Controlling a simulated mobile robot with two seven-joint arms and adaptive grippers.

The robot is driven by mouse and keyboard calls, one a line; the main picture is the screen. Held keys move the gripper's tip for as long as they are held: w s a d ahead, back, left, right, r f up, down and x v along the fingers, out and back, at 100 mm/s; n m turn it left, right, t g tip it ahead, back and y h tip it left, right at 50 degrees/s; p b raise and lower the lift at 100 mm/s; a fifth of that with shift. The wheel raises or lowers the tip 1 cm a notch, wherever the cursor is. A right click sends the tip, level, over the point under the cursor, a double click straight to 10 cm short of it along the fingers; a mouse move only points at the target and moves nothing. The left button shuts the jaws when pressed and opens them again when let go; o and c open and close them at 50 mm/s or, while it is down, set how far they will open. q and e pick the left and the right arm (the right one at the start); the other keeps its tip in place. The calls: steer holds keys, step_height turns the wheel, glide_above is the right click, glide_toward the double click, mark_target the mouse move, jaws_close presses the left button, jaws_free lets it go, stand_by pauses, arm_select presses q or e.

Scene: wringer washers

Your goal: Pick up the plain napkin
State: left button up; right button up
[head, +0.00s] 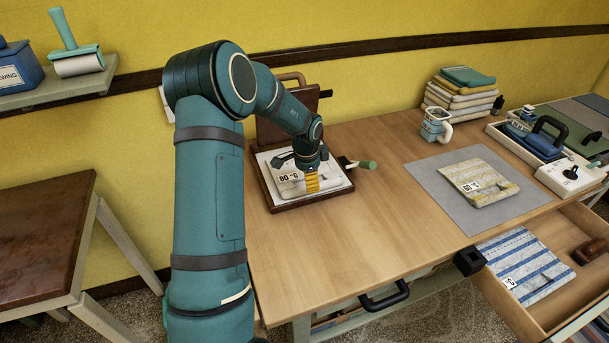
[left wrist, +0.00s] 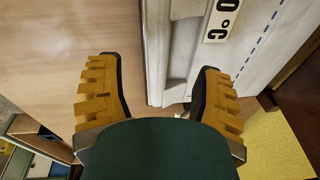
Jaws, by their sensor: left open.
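A whitish folded napkin with a °C label (head: 290,190) lies on the open press with a dark wooden base (head: 284,208). It has no bold stripes in the head view. My right gripper is not in view.
A yellowish striped napkin (head: 478,183) lies on a grey mat (head: 430,178). A blue-striped napkin (head: 525,262) is in the open drawer (head: 570,309). A folded cloth stack (head: 460,97) and a mug (head: 436,127) stand behind. The press lid (head: 290,117) stands raised. The front middle tabletop is clear.

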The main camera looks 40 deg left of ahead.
arm_select(q)
steer(key=f, duration=0.1)
steer(key=f+b, duration=0.1)
steer(key=f, duration=0.3)
steer(key=shift+w+a+f, duration=0.1)
steer(key=shift+w, duration=0.2)
jaws_close()
